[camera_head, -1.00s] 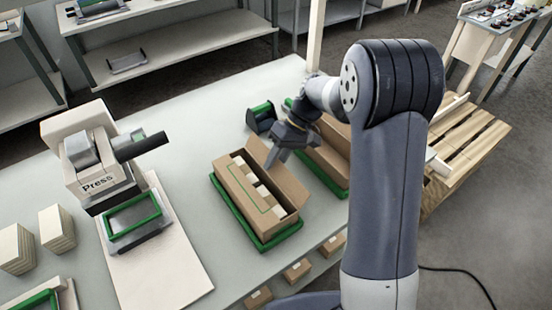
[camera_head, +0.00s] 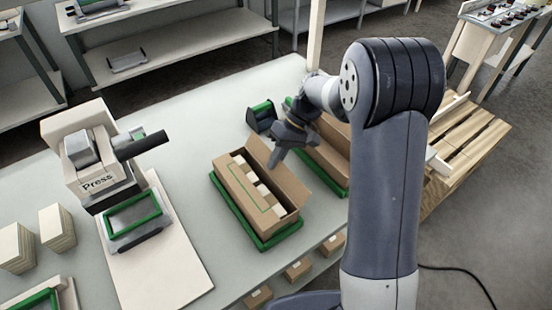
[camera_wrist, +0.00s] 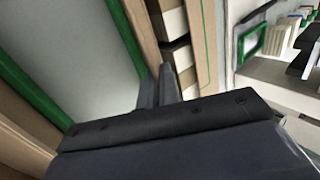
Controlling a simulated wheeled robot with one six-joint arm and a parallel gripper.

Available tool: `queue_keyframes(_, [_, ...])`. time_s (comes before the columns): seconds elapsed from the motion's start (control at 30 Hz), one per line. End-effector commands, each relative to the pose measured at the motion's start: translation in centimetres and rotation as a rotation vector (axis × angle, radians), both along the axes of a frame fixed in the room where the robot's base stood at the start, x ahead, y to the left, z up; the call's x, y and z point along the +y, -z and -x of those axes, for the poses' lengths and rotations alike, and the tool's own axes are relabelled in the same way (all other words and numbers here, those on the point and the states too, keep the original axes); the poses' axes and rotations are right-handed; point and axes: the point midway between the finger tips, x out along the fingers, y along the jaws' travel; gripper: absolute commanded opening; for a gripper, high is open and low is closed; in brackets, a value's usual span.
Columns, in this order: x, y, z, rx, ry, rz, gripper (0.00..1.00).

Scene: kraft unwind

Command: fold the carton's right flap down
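The brown carton (camera_head: 238,211) sits in a green-rimmed tray (camera_head: 262,247) on the table. Its left flap (camera_head: 246,194) lies folded inward, with a green line on it. Its right flap (camera_head: 285,186) stands up, tilted outward. Pale items (camera_head: 262,190) show in the gap between the flaps. My gripper (camera_head: 272,164) is shut and empty, with its fingertips at the far upper edge of the right flap; I cannot tell if they touch. In the wrist view the closed fingers (camera_wrist: 160,85) point toward the carton's opening, beside pale contents (camera_wrist: 174,22).
A second carton (camera_head: 331,160) in a green tray stands to the right, partly behind my arm. A press (camera_head: 96,165) with a green frame stands on the left. A small dark green-edged holder (camera_head: 261,117) is behind the carton. Bare table lies between press and carton.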

Motion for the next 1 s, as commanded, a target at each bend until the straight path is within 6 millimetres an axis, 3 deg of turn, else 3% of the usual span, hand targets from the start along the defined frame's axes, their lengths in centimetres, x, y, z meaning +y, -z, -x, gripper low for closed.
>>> queue_keyframes(0.37, [0.7,-0.5,0.5,-0.11,-0.005,0.157,0.0])
queue_keyframes(1.0, [3.0,-0.6,1.9,-0.449,-0.008,0.653,0.0])
